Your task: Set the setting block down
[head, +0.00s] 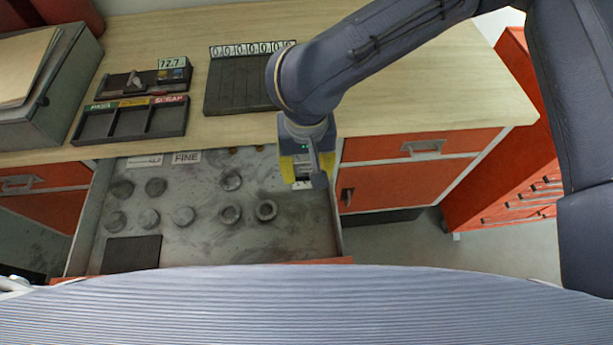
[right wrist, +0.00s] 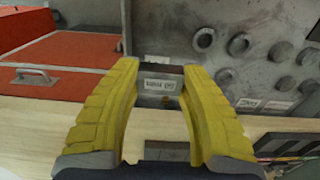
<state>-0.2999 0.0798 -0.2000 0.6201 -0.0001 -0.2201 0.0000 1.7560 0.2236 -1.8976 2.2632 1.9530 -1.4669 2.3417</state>
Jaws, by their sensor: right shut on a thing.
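My right gripper (head: 303,168) points down over the right end of the open drawer, by the bench's front edge. Its yellow fingers are shut on the setting block, a small grey piece with a white label. The block shows between the fingertips in the right wrist view (right wrist: 160,88); the label is too small to read surely. In the head view the fingers mostly hide it. Whether the block touches anything below, I cannot tell. My left gripper is not in view.
The open drawer (head: 285,235) holds several round dark pieces, a dark mat (head: 131,254) and a FINE label (head: 187,157). On the bench (head: 420,95) are a three-part tray (head: 130,119), a 12.7 display (head: 172,63) and a grooved rack (head: 235,85). Bench space at right is clear.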

